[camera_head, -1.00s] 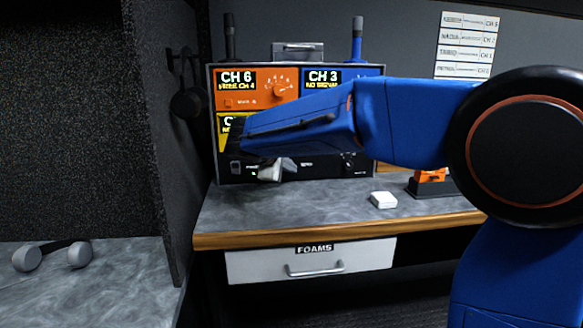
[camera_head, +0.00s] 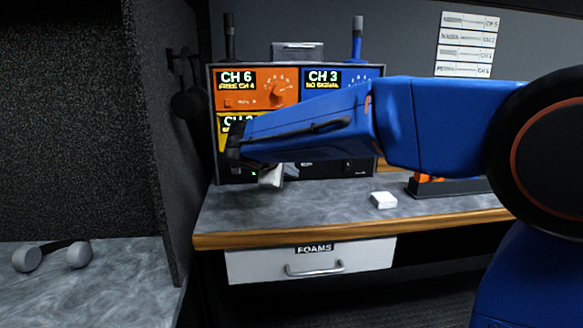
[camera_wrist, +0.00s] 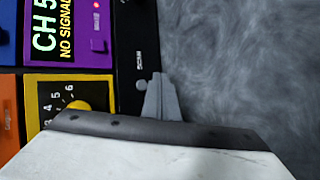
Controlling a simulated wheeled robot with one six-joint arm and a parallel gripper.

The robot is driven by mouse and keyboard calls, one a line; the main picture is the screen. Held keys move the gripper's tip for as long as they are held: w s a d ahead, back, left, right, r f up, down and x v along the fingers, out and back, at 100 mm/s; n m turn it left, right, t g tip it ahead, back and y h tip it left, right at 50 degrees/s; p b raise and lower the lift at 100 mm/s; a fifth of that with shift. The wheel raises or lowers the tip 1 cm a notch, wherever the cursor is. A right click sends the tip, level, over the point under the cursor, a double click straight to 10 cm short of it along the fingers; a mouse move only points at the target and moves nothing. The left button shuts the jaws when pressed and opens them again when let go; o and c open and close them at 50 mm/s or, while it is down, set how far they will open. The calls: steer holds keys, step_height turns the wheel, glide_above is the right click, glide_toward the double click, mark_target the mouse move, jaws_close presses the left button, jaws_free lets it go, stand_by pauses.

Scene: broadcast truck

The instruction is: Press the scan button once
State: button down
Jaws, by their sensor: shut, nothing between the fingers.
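The scan button (camera_wrist: 141,84) is a small grey knob on the black lower strip of the receiver rack (camera_wrist: 125,40), beside the "SCAN" label (camera_wrist: 139,61) in the wrist view. My gripper (camera_wrist: 160,85) is shut and empty, its grey fingertips close beside the button. I cannot tell whether they touch it. In the head view, my gripper (camera_head: 271,177) shows low in front of the rack (camera_head: 362,168). My blue arm hides the button and much of the rack's lower half there.
A counter (camera_head: 330,202) lies below the rack, with a white box (camera_head: 383,200) and a dark stand (camera_head: 450,188) to the right. A "FOAMS" drawer (camera_head: 260,266) is beneath. Grey headphones (camera_head: 55,254) lie on the left counter. A dark partition (camera_head: 160,130) stands left of the rack.

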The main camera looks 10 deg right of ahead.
steer(key=shift+s, duration=1.35)
steer(key=shift+a, duration=0.1)
